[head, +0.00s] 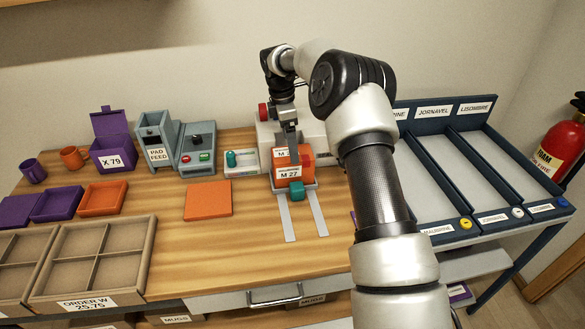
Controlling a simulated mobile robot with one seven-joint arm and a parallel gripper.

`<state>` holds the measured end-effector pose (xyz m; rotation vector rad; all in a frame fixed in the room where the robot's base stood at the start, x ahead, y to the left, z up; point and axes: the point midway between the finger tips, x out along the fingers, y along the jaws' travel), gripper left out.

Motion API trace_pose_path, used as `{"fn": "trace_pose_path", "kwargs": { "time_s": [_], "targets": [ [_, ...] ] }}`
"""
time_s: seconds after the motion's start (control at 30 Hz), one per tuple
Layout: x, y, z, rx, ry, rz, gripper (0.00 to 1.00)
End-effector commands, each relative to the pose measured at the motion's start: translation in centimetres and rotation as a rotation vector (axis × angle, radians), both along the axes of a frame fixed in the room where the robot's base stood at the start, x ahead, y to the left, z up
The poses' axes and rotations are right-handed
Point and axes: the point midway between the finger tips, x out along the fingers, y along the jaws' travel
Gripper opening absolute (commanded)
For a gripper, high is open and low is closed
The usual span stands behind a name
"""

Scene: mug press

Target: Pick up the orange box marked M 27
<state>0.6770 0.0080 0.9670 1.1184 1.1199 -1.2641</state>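The orange box marked M 27 (292,174) sits at the front of the white press machine (267,133), at the back end of two pale rails. A second label starting with M shows on orange just above and behind it. My gripper (292,158) points down at the box, with a dark finger overlapping its upper part. Only one finger shows clearly. I cannot tell whether the fingers touch the box or how far apart they are.
A teal block (297,189) is in front of the box, above the rails (303,217). An orange mat (208,200) lies to the left. A purple X 79 box (113,155), pad feed unit (157,150) and mugs stand farther left. Dark sorting racks (450,150) are at right.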

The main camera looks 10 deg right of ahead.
Motion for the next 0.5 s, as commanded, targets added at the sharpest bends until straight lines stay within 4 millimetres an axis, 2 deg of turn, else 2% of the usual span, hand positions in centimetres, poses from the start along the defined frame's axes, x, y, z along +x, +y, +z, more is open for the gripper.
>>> {"fn": "trace_pose_path", "kwargs": {
  "time_s": [0.03, 0.1, 0.37, 0.5],
  "targets": [
    [-0.1, -0.1, -1.0, 0.001, 0.003, 0.0, 0.89],
    [-0.1, -0.2, -1.8, 0.001, 0.002, 0.0, 0.89],
    [0.0, -0.3, -3.3, 0.001, 0.001, -0.001, 0.89],
    [0.2, -0.5, -5.1, 0.001, 0.002, 0.0, 0.89]
  ]
}}
